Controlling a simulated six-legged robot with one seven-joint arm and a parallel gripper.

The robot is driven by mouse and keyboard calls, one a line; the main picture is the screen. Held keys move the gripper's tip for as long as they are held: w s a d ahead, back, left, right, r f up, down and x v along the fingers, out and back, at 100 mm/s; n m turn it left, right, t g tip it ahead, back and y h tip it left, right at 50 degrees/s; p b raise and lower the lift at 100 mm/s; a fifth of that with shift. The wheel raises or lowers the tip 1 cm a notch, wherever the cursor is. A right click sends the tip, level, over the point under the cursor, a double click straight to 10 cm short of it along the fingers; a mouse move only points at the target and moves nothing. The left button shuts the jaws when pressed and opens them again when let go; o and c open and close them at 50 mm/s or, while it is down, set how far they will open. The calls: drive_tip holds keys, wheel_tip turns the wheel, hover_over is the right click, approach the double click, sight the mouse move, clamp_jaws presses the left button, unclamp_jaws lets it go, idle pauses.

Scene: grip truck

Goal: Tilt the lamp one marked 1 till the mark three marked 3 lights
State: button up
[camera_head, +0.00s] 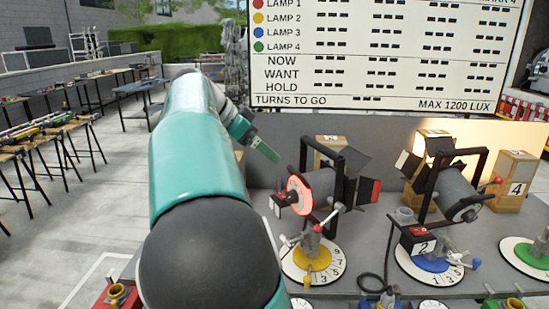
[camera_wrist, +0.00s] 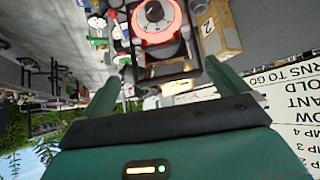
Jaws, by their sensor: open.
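My gripper (camera_head: 264,149) is at the end of my teal arm, in the air left of a lamp with a red ring (camera_head: 300,195). In the wrist view my gripper (camera_wrist: 165,80) is open, its two green fingers wide apart with nothing between them. A lamp with a red ring (camera_wrist: 152,22) lies beyond the fingertips. In the head view that lamp stands on a yellow dial; its number is not readable. No lamp marked 1 can be made out; my arm hides part of the bench. A lit wooden box (camera_head: 434,141) behind the blue-dial lamp may be mark three; its number is not clear.
A second lamp (camera_head: 455,190) stands on a blue dial, with a box marked 2 (camera_head: 421,241). A box marked 4 (camera_head: 515,182) and a green dial (camera_head: 527,258) are at right. A large sign (camera_head: 385,55) stands behind. Tables (camera_head: 45,130) line the left.

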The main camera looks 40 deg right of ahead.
drive_tip(key=shift+v, duration=1.55)
drive_tip(key=s+a+f+n+t+y, duration=0.45)
drive_tip(key=f+n, duration=0.25)
drive_tip(key=f, duration=0.2)
drive_tip(key=s+a+f+n+t+y, duration=0.1)
drive_tip(key=s+a+f+n, duration=0.3)
drive_tip(key=a, duration=0.4)
drive_tip(key=s+a+f+n+t+y, duration=0.1)
drive_tip(key=s+a+f+n, duration=0.3)
drive_tip(key=a+n, duration=0.2)
drive_tip(key=s+a+f+n+t+y, duration=0.2)
drive_tip(key=s+a+f+n, duration=0.2)
drive_tip(key=a, duration=0.5)
drive_tip(key=shift+s+a+n, duration=0.25)
drive_tip(key=shift+a+n, duration=0.15)
drive_tip(key=shift+f, duration=0.1)
